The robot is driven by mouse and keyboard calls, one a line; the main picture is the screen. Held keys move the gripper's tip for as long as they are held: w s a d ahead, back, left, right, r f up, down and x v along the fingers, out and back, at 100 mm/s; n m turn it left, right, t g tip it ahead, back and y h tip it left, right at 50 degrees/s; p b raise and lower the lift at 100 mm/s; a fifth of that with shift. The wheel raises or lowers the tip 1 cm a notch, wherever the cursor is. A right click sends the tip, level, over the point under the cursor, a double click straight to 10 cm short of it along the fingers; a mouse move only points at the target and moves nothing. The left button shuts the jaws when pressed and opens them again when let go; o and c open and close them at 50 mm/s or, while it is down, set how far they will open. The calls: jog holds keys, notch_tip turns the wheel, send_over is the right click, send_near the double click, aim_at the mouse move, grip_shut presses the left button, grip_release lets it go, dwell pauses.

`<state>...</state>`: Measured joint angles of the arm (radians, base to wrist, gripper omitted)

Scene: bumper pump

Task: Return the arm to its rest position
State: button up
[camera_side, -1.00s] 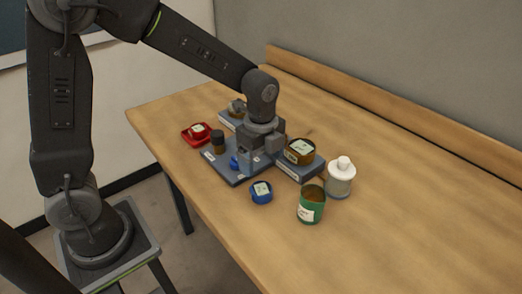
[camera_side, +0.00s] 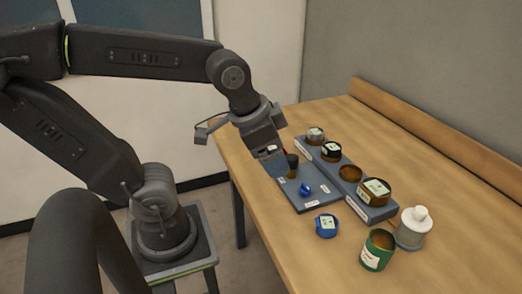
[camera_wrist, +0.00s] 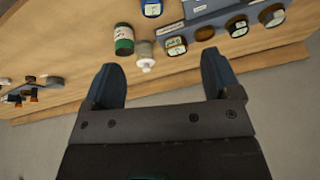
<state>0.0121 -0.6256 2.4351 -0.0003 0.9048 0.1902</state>
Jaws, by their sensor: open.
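A small blue piece (camera_side: 306,189) and a dark-capped bottle (camera_side: 292,168) stand on the mat. The red dish is mostly hidden behind the gripper.
A long blue-grey rack (camera_side: 378,213) carries several round jars. A blue round tub (camera_side: 326,226), a green can (camera_side: 376,252) and a white-topped bottle (camera_side: 411,232) stand on the wooden table (camera_side: 460,200). Several dark and orange items (camera_wrist: 32,92) lie farther left in the wrist view.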

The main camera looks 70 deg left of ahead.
jog(key=shift+s+a+n+t, duration=0.1)
jog(key=shift+s+n+t, duration=0.2)
jog(key=shift+s+n, duration=0.85)
jog(key=shift+w, duration=0.1)
dwell(0.4)
